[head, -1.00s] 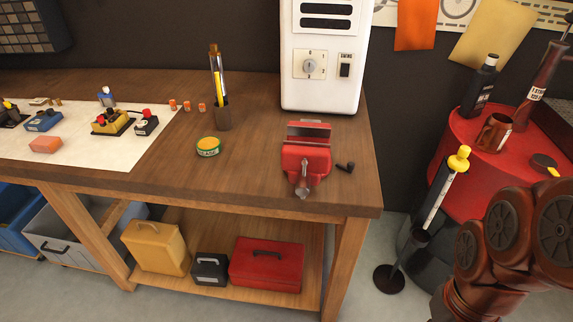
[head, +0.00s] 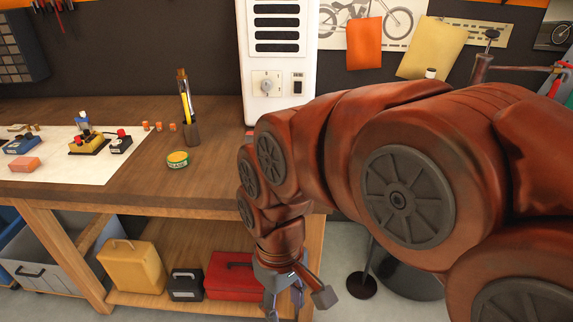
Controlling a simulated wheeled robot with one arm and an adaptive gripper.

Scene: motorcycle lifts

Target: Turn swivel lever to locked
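The red vise, whose jaws and front show in the earlier head view, is now almost wholly hidden behind my arm. Only a sliver of red (head: 249,133) shows at its place on the bench. The small black lever beside the vise's right side is hidden too, so its position cannot be told. My gripper (head: 282,300) points down in front of the bench's front edge, low in the picture, before the lower shelf. Its grey fingers are partly cut off by the picture's bottom edge, and their opening is unclear. No held thing shows.
A yellow box (head: 132,267), a black box (head: 185,285) and a red box (head: 231,277) stand on the lower shelf.

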